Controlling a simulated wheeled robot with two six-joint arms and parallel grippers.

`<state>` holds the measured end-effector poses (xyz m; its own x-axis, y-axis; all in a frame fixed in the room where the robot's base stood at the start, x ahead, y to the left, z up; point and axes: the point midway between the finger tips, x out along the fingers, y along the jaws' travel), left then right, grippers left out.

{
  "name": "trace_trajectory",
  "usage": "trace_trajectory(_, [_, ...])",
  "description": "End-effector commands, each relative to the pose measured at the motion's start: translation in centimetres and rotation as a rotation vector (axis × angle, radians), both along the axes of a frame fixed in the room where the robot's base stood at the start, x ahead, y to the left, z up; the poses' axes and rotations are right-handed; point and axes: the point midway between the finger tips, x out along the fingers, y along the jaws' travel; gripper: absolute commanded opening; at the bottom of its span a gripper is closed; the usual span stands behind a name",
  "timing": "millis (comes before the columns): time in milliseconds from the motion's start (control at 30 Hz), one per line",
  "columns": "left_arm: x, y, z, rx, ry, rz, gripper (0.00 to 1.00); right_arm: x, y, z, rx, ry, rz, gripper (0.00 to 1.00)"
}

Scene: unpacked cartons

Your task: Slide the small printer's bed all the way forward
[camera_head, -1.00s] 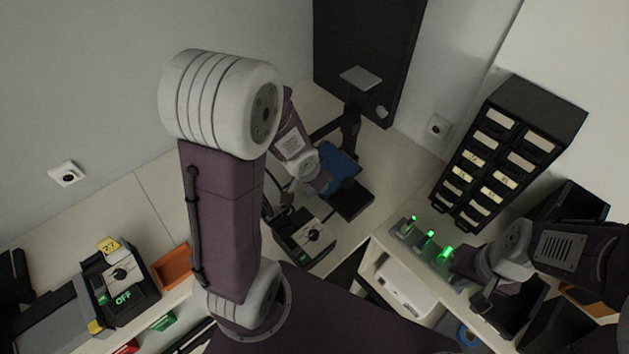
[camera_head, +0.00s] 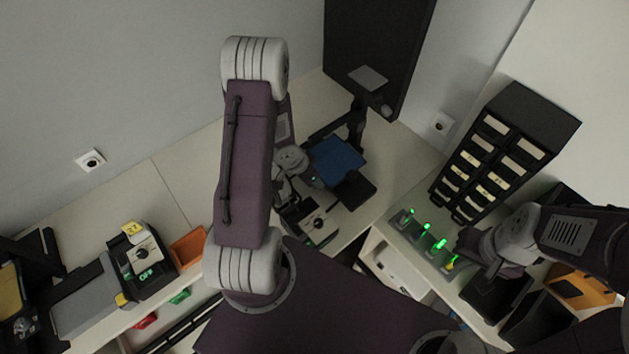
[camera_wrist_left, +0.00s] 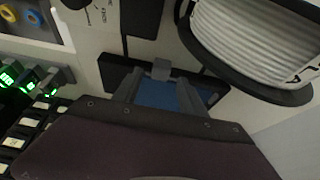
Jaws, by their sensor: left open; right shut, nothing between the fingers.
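The small printer (camera_head: 312,228) stands at the middle of the corner counter, with a dark body and a round knob. Its blue bed (camera_head: 341,156) lies behind the knob panel, partly covered by my left wrist. In the left wrist view the blue bed (camera_wrist_left: 158,94) shows between my left fingers (camera_wrist_left: 160,90), which are open, with a grey block (camera_wrist_left: 161,69) beyond their tips. I cannot tell whether they touch it. In the head view the left fingertips are hidden or too small to tell. My right gripper (camera_head: 468,262) is shut and empty beside the green-lit switches.
A larger printer (camera_head: 140,262) with a green OFF display stands at the left. A black drawer cabinet (camera_head: 492,160), green-lit switches (camera_head: 428,238) and dark bins (camera_head: 497,300) stand at the right. A white ribbed spool (camera_wrist_left: 262,38) is close in the left wrist view.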

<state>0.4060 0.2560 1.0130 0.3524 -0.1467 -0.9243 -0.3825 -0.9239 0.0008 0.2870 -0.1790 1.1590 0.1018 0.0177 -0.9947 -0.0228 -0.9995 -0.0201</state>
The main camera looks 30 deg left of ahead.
Motion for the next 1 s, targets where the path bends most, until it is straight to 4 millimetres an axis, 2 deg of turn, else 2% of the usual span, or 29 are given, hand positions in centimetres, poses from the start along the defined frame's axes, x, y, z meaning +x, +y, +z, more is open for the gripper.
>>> trace_trajectory(33, [0.2,-0.2,-0.9,0.0,0.001,-0.001,0.49,0.0,0.0,-0.3,0.0,0.0,0.0,0.0])
trace_trajectory(133, [0.7,-0.3,-1.8,0.0,0.001,-0.002,0.49,0.0,0.0,-0.4,0.0,0.0,0.0,0.0])
trace_trajectory(433, [0.9,-0.3,-2.2,0.001,0.0,-0.001,0.49,0.0,0.0,-0.4,0.0,-0.001,0.0,0.0])
trace_trajectory(467, [0.9,-0.3,-2.2,0.001,0.0,-0.001,0.46,0.0,0.0,-0.4,0.0,-0.001,0.0,0.0])
trace_trajectory(633, [0.9,-0.3,-2.2,0.001,0.0,0.0,0.0,0.0,0.0,-0.4,0.0,-0.001,0.0,0.0])
trace_trajectory(1000, [0.9,-0.3,-2.2,0.001,0.0,0.0,0.0,0.0,0.0,-0.4,0.0,-0.001,0.0,0.0])
